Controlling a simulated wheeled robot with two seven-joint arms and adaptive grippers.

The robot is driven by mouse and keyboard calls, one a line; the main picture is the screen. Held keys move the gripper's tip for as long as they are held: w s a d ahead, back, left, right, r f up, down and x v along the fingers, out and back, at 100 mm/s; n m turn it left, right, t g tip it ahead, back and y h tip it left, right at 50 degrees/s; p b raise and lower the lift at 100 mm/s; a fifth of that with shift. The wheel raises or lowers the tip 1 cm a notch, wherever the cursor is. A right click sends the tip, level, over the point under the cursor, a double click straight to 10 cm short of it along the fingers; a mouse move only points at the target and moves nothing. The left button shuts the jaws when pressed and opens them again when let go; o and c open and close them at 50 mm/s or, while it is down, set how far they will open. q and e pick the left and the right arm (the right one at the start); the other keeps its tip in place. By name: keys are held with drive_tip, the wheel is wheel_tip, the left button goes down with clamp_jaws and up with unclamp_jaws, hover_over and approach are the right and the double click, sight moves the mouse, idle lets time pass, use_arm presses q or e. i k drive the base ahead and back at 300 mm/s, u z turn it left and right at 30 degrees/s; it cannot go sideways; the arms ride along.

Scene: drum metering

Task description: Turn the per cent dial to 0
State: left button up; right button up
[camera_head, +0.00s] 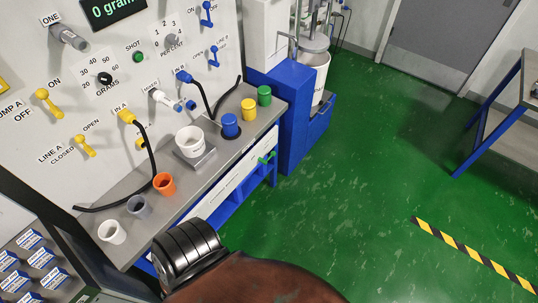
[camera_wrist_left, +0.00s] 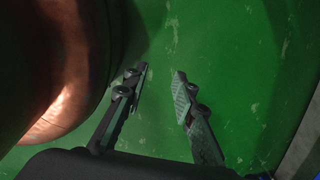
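The per cent dial (camera_head: 171,40) is a small grey knob on the upright white panel in the head view. My right gripper is not in view.
A green shot button (camera_head: 138,57) and several levers and valve handles surround the dial. The shelf (camera_head: 176,203) below holds coloured cups, a white cup (camera_head: 190,141) on a plate, and black hoses. A blue stand (camera_head: 290,125) is right of the panel. Green floor is open at right.

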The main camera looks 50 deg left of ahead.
sight(173, 39)
drive_tip(key=u, duration=2.15)
drive_tip(key=k, duration=1)
drive_tip(key=z, duration=0.25)
drive_tip(key=i, duration=0.75)
drive_tip(key=u, duration=0.7)
drive_tip(key=i, duration=0.7)
drive_tip(key=u, duration=0.8)
